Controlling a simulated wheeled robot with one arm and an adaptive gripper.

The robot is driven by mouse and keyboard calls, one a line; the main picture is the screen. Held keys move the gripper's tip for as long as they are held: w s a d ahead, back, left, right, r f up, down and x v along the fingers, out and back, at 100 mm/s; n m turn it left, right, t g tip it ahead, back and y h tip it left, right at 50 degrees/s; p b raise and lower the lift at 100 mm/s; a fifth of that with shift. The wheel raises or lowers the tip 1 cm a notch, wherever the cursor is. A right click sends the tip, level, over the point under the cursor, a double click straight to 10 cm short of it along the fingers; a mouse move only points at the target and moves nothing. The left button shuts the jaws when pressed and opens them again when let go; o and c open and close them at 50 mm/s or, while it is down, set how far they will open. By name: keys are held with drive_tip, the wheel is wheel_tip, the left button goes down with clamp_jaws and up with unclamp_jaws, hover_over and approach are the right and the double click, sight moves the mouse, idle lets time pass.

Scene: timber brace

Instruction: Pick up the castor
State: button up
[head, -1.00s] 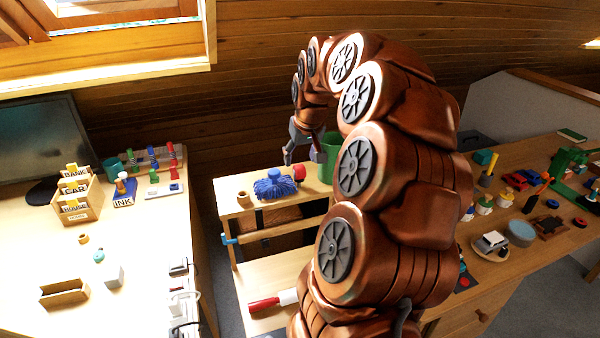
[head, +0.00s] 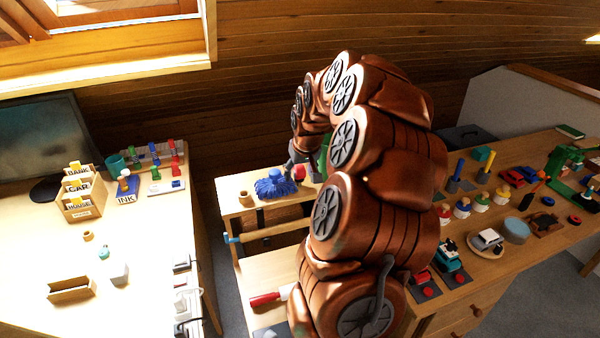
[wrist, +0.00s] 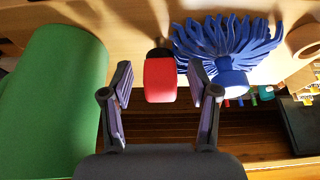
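A red block-like piece with a dark stem, which I take to be the castor (wrist: 160,82), lies on the small wooden bench top (head: 232,207). In the wrist view it is in the middle, between the two finger pads of my gripper (wrist: 160,76), with a gap on each side. My gripper is open and holds nothing.
A blue mop-like brush (wrist: 230,45) lies just right of the castor. A large green cylinder (wrist: 50,95) stands close on the left. A small tan ring (head: 245,198) is at the bench's left end. Crowded tables flank the bench.

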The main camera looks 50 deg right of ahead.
clamp_jaws()
idle(0.3)
drive_tip(key=shift+r, duration=0.1)
